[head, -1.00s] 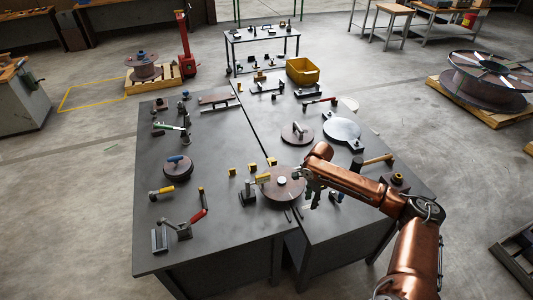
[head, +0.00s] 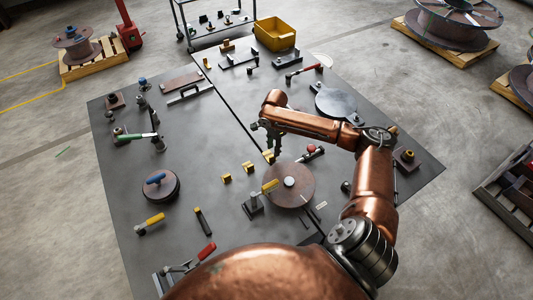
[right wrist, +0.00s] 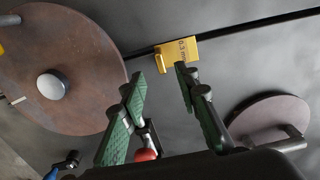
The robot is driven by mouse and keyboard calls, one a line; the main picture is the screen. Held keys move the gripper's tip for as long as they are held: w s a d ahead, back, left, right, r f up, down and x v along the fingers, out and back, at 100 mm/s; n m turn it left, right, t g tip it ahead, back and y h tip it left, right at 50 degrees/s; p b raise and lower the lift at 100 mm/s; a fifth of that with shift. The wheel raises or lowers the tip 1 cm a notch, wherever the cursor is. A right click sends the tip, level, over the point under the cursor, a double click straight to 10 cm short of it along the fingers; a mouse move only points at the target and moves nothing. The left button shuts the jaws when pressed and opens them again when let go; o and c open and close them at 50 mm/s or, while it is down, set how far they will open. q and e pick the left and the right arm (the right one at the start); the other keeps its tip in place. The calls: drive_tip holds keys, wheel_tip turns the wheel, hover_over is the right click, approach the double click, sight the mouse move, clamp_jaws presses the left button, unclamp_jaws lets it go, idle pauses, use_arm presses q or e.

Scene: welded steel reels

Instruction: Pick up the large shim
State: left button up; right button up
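Several small yellow shims stand in a row on the dark table: one at the left (head: 226,178), one in the middle (head: 247,168) and one at the right (head: 267,156). I cannot tell from their size which is the large one. My right gripper (head: 271,148) is over the right-hand shim and partly covers it. In the right wrist view, a yellow shim (right wrist: 177,53) with a printed marking lies just beyond the fingertips. The green-padded fingers of the right gripper (right wrist: 161,80) are apart with nothing between them. My left gripper is out of view.
A brown round plate with a pale knob (head: 290,190) and a yellow-handled clamp (head: 258,199) stand close to the shims. A red-knobbed tool (head: 310,153) lies right of the gripper. A long seam crosses the table.

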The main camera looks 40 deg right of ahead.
sight(273, 157)
drive_tip(key=shift+s+f, duration=0.15)
drive_tip(key=shift+f, duration=0.65)
drive_tip(key=f, duration=0.5)
drive_tip(key=shift+w+a, duration=0.1)
drive_tip(key=shift+w, duration=0.15)
drive_tip(key=shift+c, duration=0.3)
clamp_jaws()
